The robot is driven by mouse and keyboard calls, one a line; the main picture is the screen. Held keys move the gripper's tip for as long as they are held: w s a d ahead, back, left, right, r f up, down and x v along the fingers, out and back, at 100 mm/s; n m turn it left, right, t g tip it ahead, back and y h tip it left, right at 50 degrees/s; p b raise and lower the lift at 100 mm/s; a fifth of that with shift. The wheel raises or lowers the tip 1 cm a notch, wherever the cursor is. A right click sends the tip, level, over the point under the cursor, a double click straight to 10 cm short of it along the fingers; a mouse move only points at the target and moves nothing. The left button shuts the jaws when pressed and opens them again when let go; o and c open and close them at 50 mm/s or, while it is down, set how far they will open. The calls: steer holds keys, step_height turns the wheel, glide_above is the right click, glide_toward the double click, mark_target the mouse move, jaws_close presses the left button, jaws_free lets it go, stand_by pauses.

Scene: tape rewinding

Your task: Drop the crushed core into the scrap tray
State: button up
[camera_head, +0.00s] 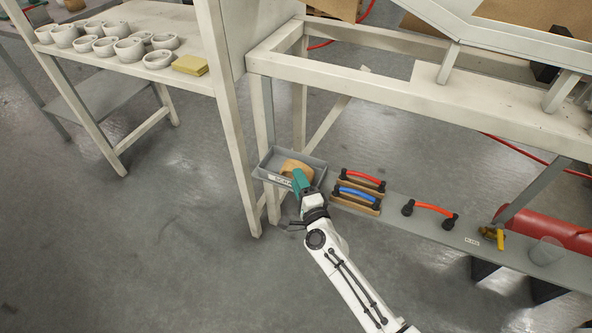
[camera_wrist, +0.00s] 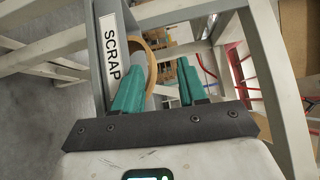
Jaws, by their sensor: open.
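The scrap tray (camera_head: 277,179) is a grey open box at the near end of the low shelf, with a SCRAP label on its wall. The tan cardboard core (camera_head: 295,166) lies inside it, bent and partly hidden by my gripper (camera_head: 300,180). My gripper's teal fingers are at the tray's front wall, beside the core. In the wrist view the fingers of my gripper (camera_wrist: 161,66) stand apart with a gap between them. The curved edge of the core (camera_wrist: 152,62) shows just past the left finger, next to the labelled tray wall (camera_wrist: 111,50). Contact cannot be told.
Red and blue handled tools (camera_head: 358,190) sit right of the tray. Another red-handled tool (camera_head: 432,209), a yellow-handled item (camera_head: 497,237) and a clear cup (camera_head: 546,250) stand farther right. A white table leg (camera_head: 237,160) rises close left of the tray.

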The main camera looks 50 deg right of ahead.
steer(key=v, duration=0.5)
steer(key=shift+s+a, duration=0.15)
steer(key=shift+s, duration=0.25)
steer(key=s+a+r+n+g+y+p, duration=0.2)
steer(key=a+r+n+g+y+p, duration=0.1)
steer(key=a+n+y, duration=0.4)
steer(key=s+a+r+n+g+y+p, duration=0.2)
steer(key=a+n+y+p, duration=0.2)
steer(key=a+n, duration=0.4)
steer(key=s+d+r+n+g+h+p, duration=0.1)
steer(key=s+r+n+g, duration=0.1)
steer(key=s, duration=0.4)
steer(key=s+d+r+n+g+h+p, duration=0.1)
steer(key=s+d+r+n+g+p, duration=0.1)
steer(key=s+g, duration=0.3)
steer(key=s+d+r+n+g+h+p, duration=0.1)
steer(key=s+d+r+n+g, duration=0.1)
steer(key=s, duration=0.6)
steer(key=shift+d+n+g+p, duration=0.15)
steer(key=shift+n+g+p, duration=0.2)
steer(key=shift+n+g, duration=0.6)
steer(key=shift+n, duration=0.25)
